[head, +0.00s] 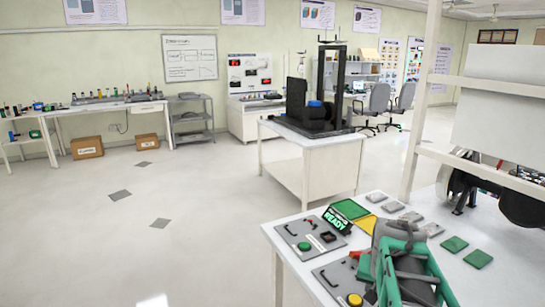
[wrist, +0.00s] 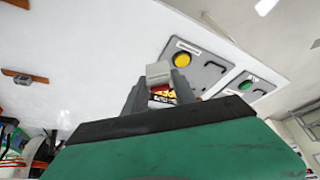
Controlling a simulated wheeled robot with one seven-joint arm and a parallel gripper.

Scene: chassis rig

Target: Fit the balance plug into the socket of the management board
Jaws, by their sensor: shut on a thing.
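My gripper (wrist: 159,84) has its two grey fingers shut on a small pale block, which looks like the balance plug (wrist: 158,70), in the middle of the wrist view. In the head view my green and grey wrist covers the near part of the workbench and hides the fingertips and the plug. A grey panel with a yellow round part (wrist: 182,60) lies beyond the fingers in the wrist view. A second panel with a green round part (wrist: 246,85) is to its right. I cannot tell which part is the management board or where its socket is.
The white workbench (head: 282,233) carries a lit READY sign (head: 337,221), yellow and green plates and small grey blocks. A pale upright frame (head: 424,95) and a dark round assembly stand at its right. Open floor (head: 190,180) lies to the left.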

